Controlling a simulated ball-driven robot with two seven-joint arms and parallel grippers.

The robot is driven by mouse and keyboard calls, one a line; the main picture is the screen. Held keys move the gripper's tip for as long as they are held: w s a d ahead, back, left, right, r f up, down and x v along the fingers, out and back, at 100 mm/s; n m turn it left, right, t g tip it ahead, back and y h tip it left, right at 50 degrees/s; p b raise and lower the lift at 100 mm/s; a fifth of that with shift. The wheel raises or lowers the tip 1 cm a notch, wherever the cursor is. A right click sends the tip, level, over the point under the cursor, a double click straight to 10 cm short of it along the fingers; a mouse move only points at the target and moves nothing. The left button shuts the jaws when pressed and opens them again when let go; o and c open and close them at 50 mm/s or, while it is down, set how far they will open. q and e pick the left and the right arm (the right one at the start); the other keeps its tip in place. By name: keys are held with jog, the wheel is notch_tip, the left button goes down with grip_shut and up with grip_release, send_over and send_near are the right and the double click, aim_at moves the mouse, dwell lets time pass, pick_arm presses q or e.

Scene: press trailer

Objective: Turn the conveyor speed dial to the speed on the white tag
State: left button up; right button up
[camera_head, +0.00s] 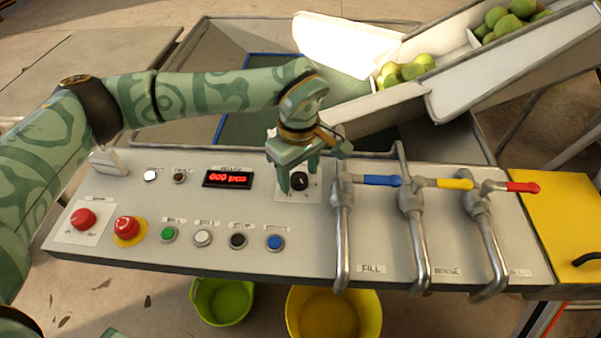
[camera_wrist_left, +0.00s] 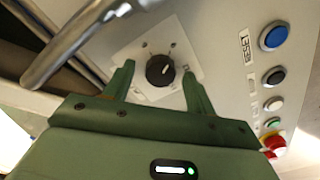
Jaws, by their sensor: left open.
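The speed dial (camera_head: 299,181) is a round black knob on a white square plate, near the middle of the control panel. In the left wrist view the dial (camera_wrist_left: 160,70) has a light pointer mark. My left gripper (camera_head: 299,180) is open above the plate. Its two green fingers (camera_wrist_left: 158,85) stand on either side of the dial, and I see a gap between each finger and the knob. The white tag (camera_head: 108,161) may be the small pale piece at the panel's upper left; no writing on it is readable. My right gripper is not in view.
Metal pipes with blue (camera_head: 381,180), yellow (camera_head: 455,184) and red (camera_head: 522,187) valve handles stand right of the dial. A red display (camera_head: 228,179) and several buttons, including a red emergency stop (camera_head: 127,228), lie left. Fruit chutes are behind.

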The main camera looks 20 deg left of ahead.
pick_arm(q)
jog(key=shift+f, duration=0.1)
jog(key=c, duration=1)
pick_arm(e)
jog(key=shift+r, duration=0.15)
pick_arm(q)
jog(key=n+p, duration=0.2)
jog(key=p, duration=0.1)
jog(key=shift+r, duration=0.3)
jog(key=n+p, duration=0.4)
jog(key=shift+n, duration=0.3)
jog(key=n+p, duration=0.3)
jog(key=shift+f+n+p, duration=0.2)
jog(key=shift+n+p, duration=0.5)
jog(key=shift+n, duration=0.5)
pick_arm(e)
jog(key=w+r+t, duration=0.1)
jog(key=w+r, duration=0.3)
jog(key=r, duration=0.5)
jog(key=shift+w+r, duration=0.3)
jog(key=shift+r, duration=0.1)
